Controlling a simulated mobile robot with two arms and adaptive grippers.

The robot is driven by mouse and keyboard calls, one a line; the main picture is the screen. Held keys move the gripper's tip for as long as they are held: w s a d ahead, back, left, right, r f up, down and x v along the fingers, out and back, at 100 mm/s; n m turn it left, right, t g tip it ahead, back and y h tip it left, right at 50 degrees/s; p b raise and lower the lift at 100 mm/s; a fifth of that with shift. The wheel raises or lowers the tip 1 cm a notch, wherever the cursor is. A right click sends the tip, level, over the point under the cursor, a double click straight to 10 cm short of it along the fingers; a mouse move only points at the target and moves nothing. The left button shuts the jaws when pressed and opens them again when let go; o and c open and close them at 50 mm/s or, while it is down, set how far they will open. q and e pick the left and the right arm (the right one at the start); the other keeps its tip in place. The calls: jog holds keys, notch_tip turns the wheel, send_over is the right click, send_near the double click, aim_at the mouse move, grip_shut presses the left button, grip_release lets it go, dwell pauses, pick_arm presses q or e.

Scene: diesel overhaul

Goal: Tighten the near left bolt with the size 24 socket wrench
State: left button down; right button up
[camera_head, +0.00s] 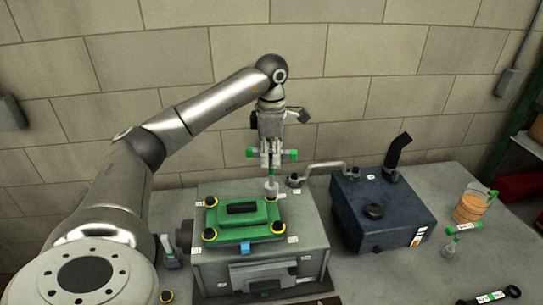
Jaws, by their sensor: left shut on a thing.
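My left gripper (271,163) is shut on a T-handled socket wrench with green grips (290,154). It holds the wrench upright, with the grey socket (271,188) at the far right bolt (270,198) of the green cover. I cannot tell whether the socket is seated on that bolt or just above it. The near left bolt (209,235) has a yellow ring and sits at the cover's front left corner, away from the gripper. The green cover (232,232) lies on a grey engine block (217,262). The held wrench's size is not readable. My right gripper is out of view.
A dark blue tank (398,217) with a black pipe stands right of the block. A second green-handled T-wrench (463,228) stands by an orange-filled beaker (471,206). A black ring-ended tool (512,291) lies front right. A block wall (340,50) closes the back.

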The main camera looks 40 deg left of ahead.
pick_arm(q)
jog(key=n, duration=0.4)
jog(key=shift+n, duration=2.3)
jog(key=shift+a+f, duration=0.1)
jog(key=shift+f, duration=0.05)
